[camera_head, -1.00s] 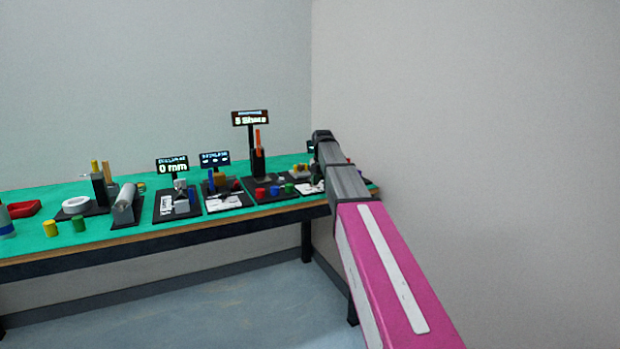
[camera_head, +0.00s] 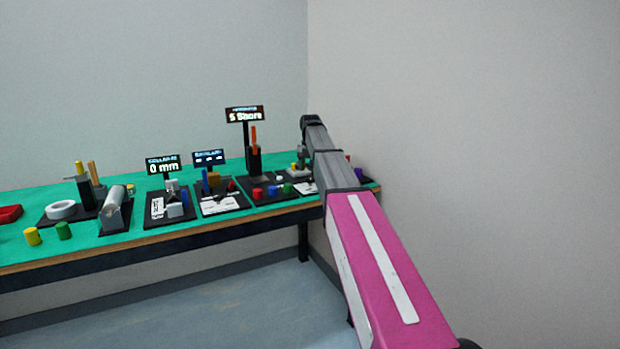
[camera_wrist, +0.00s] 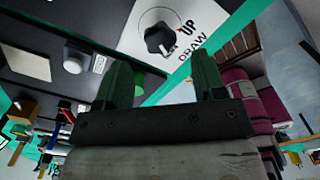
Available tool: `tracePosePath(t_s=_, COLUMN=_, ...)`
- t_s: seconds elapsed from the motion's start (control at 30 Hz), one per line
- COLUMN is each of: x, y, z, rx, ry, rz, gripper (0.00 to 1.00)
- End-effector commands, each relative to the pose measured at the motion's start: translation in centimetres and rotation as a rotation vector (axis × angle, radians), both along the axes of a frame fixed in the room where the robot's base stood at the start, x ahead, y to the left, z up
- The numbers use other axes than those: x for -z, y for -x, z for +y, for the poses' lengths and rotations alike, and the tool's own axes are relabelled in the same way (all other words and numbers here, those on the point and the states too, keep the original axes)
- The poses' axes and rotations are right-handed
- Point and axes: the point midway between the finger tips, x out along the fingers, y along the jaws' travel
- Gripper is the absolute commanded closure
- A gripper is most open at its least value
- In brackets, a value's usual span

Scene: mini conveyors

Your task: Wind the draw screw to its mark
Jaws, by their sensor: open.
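In the wrist view a black lobed knob (camera_wrist: 159,39) sits on a white plate (camera_wrist: 130,45) printed "UP" and "DRAW", with a curved line around the knob. My gripper (camera_wrist: 162,78) is open, its two dark green fingers apart and pointing toward the plate. The knob lies ahead of the fingertips, with no contact visible. Nothing is held between the fingers. In the head view my arm covers the right end of the bench, and I cannot make out the knob or the fingers there.
The green bench (camera_head: 95,248) carries several small stations, including displays reading "0 mm" (camera_head: 163,165) and "5 Shore" (camera_head: 245,115). A wall is close on the right. The floor in front is clear.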

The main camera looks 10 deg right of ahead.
Motion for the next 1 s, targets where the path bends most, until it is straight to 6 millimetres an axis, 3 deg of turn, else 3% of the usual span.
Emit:
tracePosePath(t_s=0.1, x=2.0, y=0.1, z=0.0, rx=0.001, ry=0.000, rz=0.001, gripper=0.36)
tracePosePath(t_s=0.3, x=4.0, y=0.0, z=0.0, rx=0.001, ry=0.000, rz=-0.001, gripper=0.36)
tracePosePath(t_s=0.67, x=4.5, y=0.0, z=0.0, rx=0.001, ry=0.000, rz=-0.001, gripper=0.36)
tracePosePath(t_s=0.7, x=4.5, y=0.0, z=0.0, rx=0.001, ry=0.000, rz=-0.001, gripper=0.40)
tracePosePath(t_s=0.83, x=4.5, y=0.0, z=0.0, rx=0.001, ry=0.000, rz=-0.001, gripper=0.82)
tracePosePath(t_s=0.87, x=4.5, y=0.0, z=0.0, rx=0.001, ry=0.000, rz=-0.001, gripper=0.86)
tracePosePath(t_s=1.0, x=4.5, y=0.0, z=0.0, rx=0.002, ry=0.000, rz=-0.001, gripper=0.86)
